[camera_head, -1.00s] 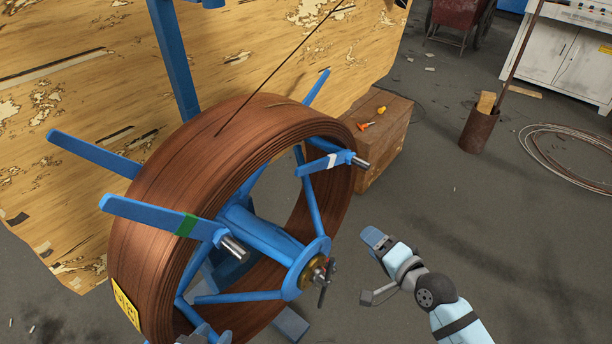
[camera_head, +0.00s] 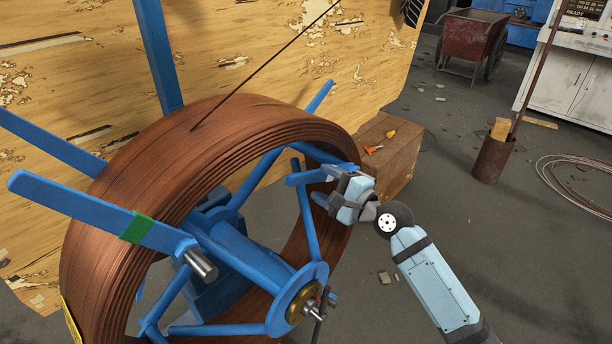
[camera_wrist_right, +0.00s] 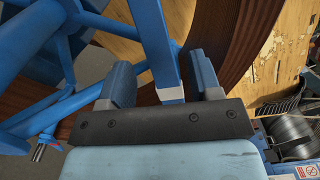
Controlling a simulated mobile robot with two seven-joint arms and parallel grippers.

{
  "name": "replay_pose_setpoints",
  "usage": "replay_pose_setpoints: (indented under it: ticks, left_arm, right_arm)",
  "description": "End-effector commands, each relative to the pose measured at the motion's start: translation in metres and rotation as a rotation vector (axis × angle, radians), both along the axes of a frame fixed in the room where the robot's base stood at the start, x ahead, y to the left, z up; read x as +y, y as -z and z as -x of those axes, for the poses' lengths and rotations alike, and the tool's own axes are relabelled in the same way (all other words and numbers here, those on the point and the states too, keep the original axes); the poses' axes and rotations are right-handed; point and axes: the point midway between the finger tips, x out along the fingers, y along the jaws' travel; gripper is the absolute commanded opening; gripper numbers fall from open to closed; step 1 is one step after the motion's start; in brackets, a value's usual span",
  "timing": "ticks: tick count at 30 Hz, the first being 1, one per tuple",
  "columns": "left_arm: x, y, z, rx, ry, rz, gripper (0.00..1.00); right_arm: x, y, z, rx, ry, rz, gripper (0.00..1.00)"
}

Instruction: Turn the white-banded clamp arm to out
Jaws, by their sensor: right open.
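My left gripper is out of view.
The brown coil (camera_head: 215,135) sits on a blue spoked reel with a central hub (camera_head: 302,300). A green-banded clamp arm (camera_head: 75,207) sticks out left. A wooden crate (camera_head: 398,160) stands close behind my right gripper.

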Motion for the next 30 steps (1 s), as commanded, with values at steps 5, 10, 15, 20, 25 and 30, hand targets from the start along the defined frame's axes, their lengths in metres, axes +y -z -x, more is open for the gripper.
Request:
replay_pose_setpoints:
  ticks: [5, 10, 15, 20, 25, 30]
  left_arm:
    - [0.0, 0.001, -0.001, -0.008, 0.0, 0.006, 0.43]
    - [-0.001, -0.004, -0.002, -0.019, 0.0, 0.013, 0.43]
    - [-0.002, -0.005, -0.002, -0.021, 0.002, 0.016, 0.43]
    - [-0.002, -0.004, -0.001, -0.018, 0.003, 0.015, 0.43]
    - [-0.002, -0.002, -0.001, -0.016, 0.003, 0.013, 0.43]
    - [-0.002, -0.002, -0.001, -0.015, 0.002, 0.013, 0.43]
  right_arm:
    - [0.024, 0.0, -0.023, -0.001, 0.0, -0.001, 0.58]
    - [0.036, 0.001, -0.036, 0.001, 0.0, 0.001, 0.58]
    - [0.04, 0.0, -0.04, 0.0, 0.0, 0.001, 0.58]
    - [0.04, 0.0, -0.04, 0.0, 0.0, 0.001, 0.58]
    - [0.04, 0.0, -0.04, 0.0, 0.0, 0.001, 0.3]
    - [0.04, 0.0, -0.04, 0.0, 0.0, 0.001, 0.0]
